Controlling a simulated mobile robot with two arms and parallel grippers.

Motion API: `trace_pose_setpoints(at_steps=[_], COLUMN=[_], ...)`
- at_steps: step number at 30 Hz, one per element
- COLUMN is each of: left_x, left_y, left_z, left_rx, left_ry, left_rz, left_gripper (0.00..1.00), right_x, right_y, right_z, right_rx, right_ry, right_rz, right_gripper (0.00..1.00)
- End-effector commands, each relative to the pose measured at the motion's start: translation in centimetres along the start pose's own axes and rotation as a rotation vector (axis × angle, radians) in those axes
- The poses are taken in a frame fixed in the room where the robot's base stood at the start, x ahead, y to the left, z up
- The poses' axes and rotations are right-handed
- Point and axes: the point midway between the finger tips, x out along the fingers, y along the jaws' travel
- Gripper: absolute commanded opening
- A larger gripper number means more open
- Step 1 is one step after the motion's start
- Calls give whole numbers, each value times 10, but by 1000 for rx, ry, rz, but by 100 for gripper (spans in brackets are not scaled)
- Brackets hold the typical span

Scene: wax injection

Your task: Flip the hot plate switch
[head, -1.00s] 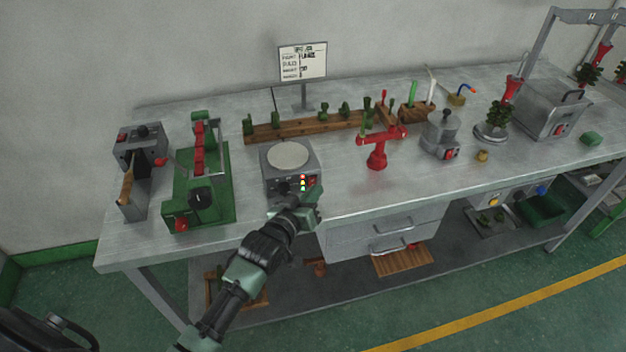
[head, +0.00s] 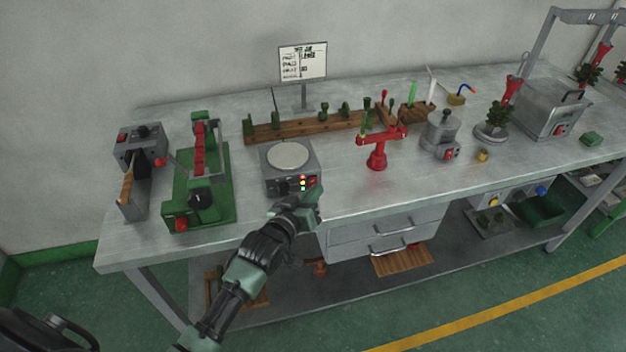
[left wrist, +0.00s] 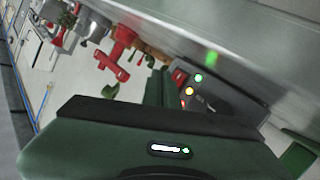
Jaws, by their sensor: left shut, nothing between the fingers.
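The hot plate (head: 273,170) is a grey box with a round pale top, on the workbench left of centre. Its front panel has dark knobs, a column of red, yellow and green lights, and a red switch (head: 312,182) at the right end. My left gripper (head: 316,194) is shut and empty, its tip just in front of the panel's right end. I cannot tell whether it touches the switch. In the left wrist view the lit panel of the hot plate (left wrist: 218,92) shows beyond the dark green gripper body. My right gripper is not in view.
A green clamp-like machine (head: 222,185) stands left of the hot plate and a red stand (head: 377,158) to its right. A wooden rack (head: 285,130) and a sign (head: 303,62) are behind. The bench (head: 380,195) is clear right of the hot plate's front.

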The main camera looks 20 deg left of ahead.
Motion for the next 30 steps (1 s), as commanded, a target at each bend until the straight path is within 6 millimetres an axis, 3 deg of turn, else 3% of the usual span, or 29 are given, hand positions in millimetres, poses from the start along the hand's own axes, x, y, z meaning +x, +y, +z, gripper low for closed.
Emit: trace_pose_setpoints(at_steps=[30], left_x=[5], left_y=[-4], left_z=[-5], left_rx=[1], left_ry=[0], left_rz=[0], left_gripper=[0], right_x=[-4], right_y=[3], right_z=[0], right_rx=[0], right_ry=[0], right_rz=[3], right_gripper=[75])
